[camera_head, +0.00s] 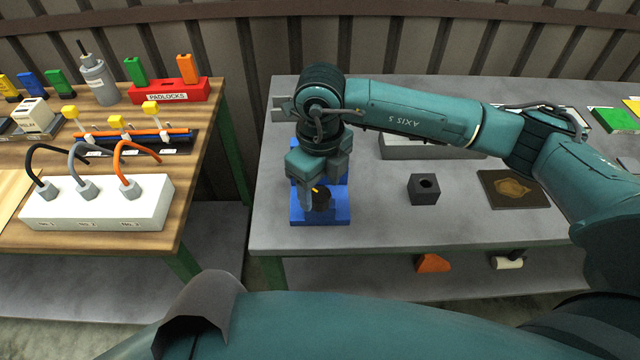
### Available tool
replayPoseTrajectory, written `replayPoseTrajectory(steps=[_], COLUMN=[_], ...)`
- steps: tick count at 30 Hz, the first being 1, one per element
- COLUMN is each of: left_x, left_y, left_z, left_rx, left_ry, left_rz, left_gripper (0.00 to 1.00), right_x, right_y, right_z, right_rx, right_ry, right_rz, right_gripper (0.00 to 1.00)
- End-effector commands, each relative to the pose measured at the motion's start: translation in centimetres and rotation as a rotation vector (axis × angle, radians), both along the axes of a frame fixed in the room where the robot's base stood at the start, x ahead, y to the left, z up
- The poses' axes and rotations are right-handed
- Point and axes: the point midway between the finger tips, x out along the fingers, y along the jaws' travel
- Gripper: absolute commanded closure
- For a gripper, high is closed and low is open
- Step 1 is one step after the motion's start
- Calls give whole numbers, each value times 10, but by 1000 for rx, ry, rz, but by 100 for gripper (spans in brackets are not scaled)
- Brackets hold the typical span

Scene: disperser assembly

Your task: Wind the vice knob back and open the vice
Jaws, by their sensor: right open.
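The blue vice (336,214) stands on the grey table near its left front corner. A dark round knob (321,202) with a small yellow mark shows at the vice, below my right gripper. My right gripper (318,192) points down over the vice and is open, with its fingers close around or beside the knob. I cannot tell whether they touch it. The gripper and wrist hide much of the vice, and its jaw gap cannot be made out. My left gripper is not in view.
A dark block with a hole (424,189) and a dark plate with a brown patch (513,189) lie right of the vice. A grey tray (400,150) is partly behind my right arm. The wooden table (190,150) at left holds padlocks and a white socket box (98,205).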

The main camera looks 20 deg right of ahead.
Motion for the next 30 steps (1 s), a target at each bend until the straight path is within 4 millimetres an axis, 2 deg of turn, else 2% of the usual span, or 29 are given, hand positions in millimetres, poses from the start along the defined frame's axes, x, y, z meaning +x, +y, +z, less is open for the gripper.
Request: replayPoseTrajectory(steps=[6, 14, 30], left_x=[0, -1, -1], left_y=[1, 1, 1], left_z=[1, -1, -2], left_rx=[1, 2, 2], left_ry=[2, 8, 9], left_rz=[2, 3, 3], left_gripper=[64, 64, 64], right_x=[0, 0, 0], right_y=[0, 0, 0], right_z=[-13, -14, -14], right_rx=[0, 0, 1], right_ry=[0, 0, -1], right_rz=[1, 1, 1], right_gripper=[42, 43, 86])
